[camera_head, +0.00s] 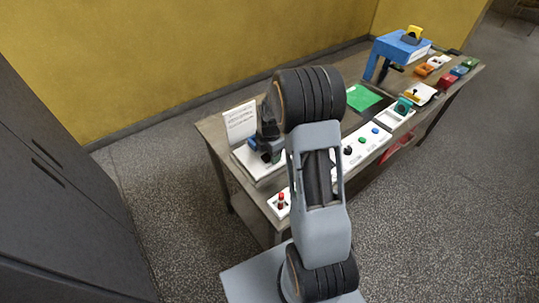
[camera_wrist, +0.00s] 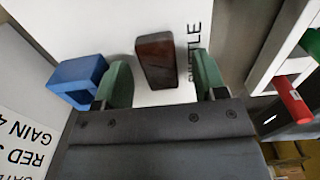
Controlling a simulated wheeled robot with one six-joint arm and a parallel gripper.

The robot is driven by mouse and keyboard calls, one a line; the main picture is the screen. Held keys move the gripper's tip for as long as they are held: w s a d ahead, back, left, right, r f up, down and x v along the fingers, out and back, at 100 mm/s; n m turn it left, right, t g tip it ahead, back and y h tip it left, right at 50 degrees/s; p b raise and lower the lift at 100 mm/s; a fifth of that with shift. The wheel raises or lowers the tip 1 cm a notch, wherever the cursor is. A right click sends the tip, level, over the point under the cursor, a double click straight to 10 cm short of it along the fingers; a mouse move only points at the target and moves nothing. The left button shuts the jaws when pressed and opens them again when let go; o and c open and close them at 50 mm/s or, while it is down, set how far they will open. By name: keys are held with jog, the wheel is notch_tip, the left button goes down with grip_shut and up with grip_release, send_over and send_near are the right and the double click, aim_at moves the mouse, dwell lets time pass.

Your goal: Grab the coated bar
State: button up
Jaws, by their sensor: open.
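In the wrist view a dark brown glossy bar (camera_wrist: 157,60), which looks like the coated bar, lies on a white surface (camera_wrist: 120,22) marked "SHUTTLE". My gripper (camera_wrist: 163,86) is open, with one green-padded finger on each side of the bar. A gap shows between the bar and each finger, and nothing is held. A blue block (camera_wrist: 77,78) lies just left of the left finger, close to it or touching. In the head view my arm reaches over the near left end of the table, above a white plate (camera_head: 262,172). The bar is hidden there.
A printed sign (camera_head: 240,122) stands behind the plate. A box with a red knob (camera_head: 281,201) is at the table's near edge, and a white button panel (camera_head: 368,143) is right of my arm. A green sheet (camera_head: 363,97), blue frame (camera_head: 400,47) and several coloured blocks stand farther right.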

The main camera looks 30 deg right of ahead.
jog(key=shift+f, duration=0.15)
jog(key=c, duration=0.8)
